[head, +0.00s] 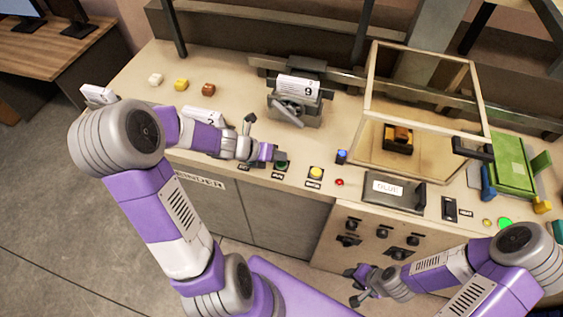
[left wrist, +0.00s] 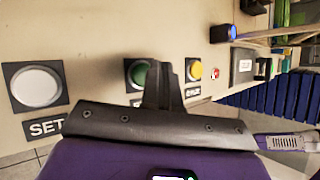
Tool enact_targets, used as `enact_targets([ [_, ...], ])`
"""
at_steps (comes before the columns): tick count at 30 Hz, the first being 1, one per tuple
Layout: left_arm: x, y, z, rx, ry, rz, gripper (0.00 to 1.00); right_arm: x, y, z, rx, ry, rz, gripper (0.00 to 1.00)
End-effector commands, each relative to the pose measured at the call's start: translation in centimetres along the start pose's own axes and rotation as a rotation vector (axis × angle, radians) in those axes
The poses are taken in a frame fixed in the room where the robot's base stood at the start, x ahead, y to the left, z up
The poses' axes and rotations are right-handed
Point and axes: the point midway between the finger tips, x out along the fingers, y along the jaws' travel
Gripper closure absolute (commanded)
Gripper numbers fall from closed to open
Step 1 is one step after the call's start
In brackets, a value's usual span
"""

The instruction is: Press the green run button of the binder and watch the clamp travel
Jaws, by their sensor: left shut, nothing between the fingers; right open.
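The green run button (head: 281,167) sits in a dark square plate on the bench's front edge. It also shows in the left wrist view (left wrist: 139,74), partly covered by my fingers. My left gripper (head: 277,154) is shut and empty, its tips right at the green button; I cannot tell whether they touch it. Its closed fingers show in the left wrist view (left wrist: 163,70). The binder's clamp (head: 290,107) stands further back, with a white paper block (head: 297,87) marked 9 in it. My right gripper (head: 354,286) is open and empty, low in front of the cabinet.
A yellow button (head: 316,173) and a small red light (head: 339,182) lie right of the green button. A white SET button (left wrist: 37,87) shows in the left wrist view. A clear-panelled guard frame (head: 425,95) and the GLUE box (head: 394,190) stand at the right.

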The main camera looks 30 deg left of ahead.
Motion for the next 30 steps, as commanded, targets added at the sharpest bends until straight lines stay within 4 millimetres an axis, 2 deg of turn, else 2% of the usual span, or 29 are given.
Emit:
enact_targets([
  [7,0.62,0.43,-0.45,0.0,0.0,0.0,1.0,0.66,0.25,-0.03,0.0,0.0,0.0,0.6],
  [30,0.92,0.66,-0.68,0.0,0.0,0.0,1.0,1.0,0.37,-0.05,0.0,0.0,0.0,0.6],
])
